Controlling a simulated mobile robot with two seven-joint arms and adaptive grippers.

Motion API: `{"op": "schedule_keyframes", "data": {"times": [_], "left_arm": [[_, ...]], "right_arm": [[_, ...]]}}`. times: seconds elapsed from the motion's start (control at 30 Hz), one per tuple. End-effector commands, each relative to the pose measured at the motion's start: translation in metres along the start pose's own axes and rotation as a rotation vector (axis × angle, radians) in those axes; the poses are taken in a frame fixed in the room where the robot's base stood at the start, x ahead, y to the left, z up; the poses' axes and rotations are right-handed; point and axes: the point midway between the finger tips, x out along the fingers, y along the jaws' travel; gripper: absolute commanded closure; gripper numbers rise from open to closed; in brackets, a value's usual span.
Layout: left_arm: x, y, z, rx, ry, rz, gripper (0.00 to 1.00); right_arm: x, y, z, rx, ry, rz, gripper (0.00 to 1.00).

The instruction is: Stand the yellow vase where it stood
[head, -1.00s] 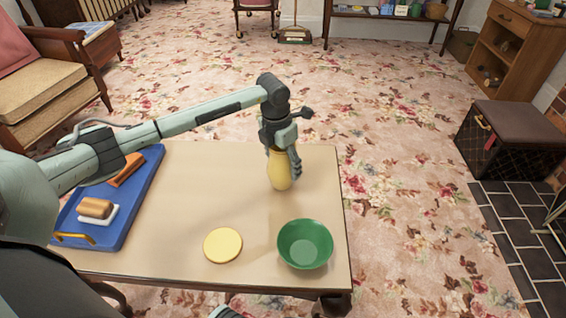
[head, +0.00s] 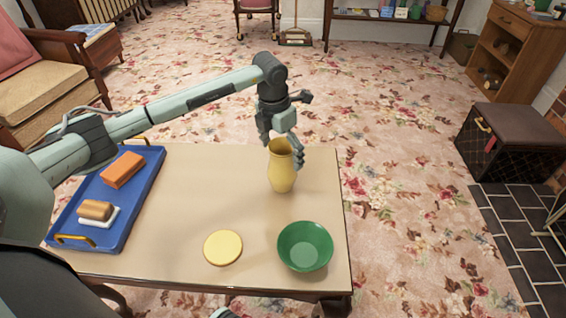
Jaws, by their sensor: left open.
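The yellow vase (head: 282,172) stands upright on the tan table (head: 190,205), near its far right side. My left gripper (head: 281,156) is open just above the vase's mouth, with its fingers to either side of the rim. Whether a finger touches the rim I cannot tell. A round pale yellow disc (head: 223,247) lies flat on the table, nearer the front and to the left of the vase. My right gripper does not show.
A green bowl (head: 305,246) stands at the table's front right corner. A blue tray (head: 128,210) on the left holds an orange block (head: 122,170) and a brown-topped item on a white dish (head: 99,212). The table's middle is clear.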

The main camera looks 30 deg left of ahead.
Motion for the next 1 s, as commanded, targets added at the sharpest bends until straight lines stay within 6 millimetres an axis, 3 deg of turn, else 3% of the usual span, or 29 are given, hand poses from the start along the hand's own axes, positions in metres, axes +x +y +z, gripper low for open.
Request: {"op": "schedule_keyframes", "data": {"times": [0.1, 0.33, 1.0], "left_arm": [[-0.028, 0.001, 0.001, 0.000, -0.004, 0.002, 0.09], [-0.060, 0.000, 0.001, 0.001, -0.001, 0.000, 0.09], [-0.067, 0.000, 0.000, 0.000, 0.001, 0.000, 0.09]], "right_arm": [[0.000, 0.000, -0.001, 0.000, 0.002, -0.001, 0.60], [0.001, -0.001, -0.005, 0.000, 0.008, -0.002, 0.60], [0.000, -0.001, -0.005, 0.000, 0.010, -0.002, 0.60]]}}
